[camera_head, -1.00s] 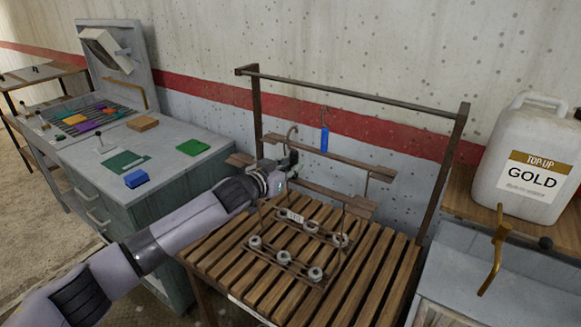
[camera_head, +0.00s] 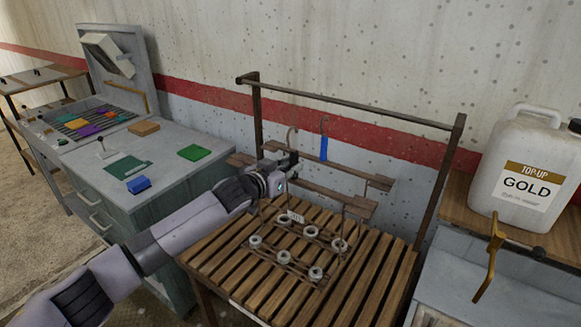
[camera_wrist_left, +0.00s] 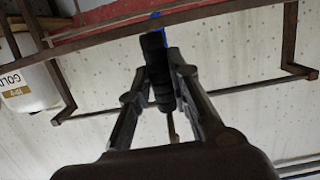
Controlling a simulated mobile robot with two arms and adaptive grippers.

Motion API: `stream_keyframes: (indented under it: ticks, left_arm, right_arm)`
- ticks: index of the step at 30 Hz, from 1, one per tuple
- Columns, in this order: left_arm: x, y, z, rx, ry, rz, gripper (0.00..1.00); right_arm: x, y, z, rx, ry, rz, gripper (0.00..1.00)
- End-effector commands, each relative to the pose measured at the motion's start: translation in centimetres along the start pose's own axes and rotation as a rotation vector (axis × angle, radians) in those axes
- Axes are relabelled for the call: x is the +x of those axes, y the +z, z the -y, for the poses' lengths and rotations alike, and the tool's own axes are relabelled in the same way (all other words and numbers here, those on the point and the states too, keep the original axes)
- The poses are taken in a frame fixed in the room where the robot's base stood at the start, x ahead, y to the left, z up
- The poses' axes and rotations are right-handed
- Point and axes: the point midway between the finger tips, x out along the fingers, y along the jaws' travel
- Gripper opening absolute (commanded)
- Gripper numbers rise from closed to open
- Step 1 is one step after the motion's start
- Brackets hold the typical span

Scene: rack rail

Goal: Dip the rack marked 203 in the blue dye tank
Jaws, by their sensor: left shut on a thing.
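My left gripper (camera_head: 288,166) is shut on the upper part of a rack, just below its hook (camera_head: 292,139). The rack has a wooden crossbar (camera_head: 348,203) and a wire frame with several pale rings (camera_head: 311,232), seen against the slatted table. A small white label (camera_head: 296,217) is on it; its number is too small to read. In the left wrist view the fingers (camera_wrist_left: 158,75) close around a dark grip. A second wooden bar with a blue tag (camera_head: 324,148) is behind, below the rail. No blue dye tank can be made out. My right gripper is out of view.
A dark rail (camera_head: 350,106) on two posts stands behind the slatted wooden table (camera_head: 220,250). A grey cabinet (camera_head: 165,150) with coloured pieces is on the left. A white jug marked GOLD (camera_head: 522,175) and a grey unit with a brass handle (camera_head: 490,258) are on the right.

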Motion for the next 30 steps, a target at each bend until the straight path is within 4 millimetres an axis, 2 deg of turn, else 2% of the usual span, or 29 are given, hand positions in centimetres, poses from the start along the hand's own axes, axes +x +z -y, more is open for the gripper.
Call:
stream_keyframes:
  ticks: [5,30]
  left_arm:
    - [-0.6,-0.3,-0.1,-0.001,0.003,-0.006,0.00]
    - [-6.7,0.9,0.0,0.000,0.002,-0.006,0.00]
  right_arm:
    - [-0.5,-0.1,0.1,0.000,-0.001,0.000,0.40]
    - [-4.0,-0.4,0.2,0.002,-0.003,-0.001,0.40]
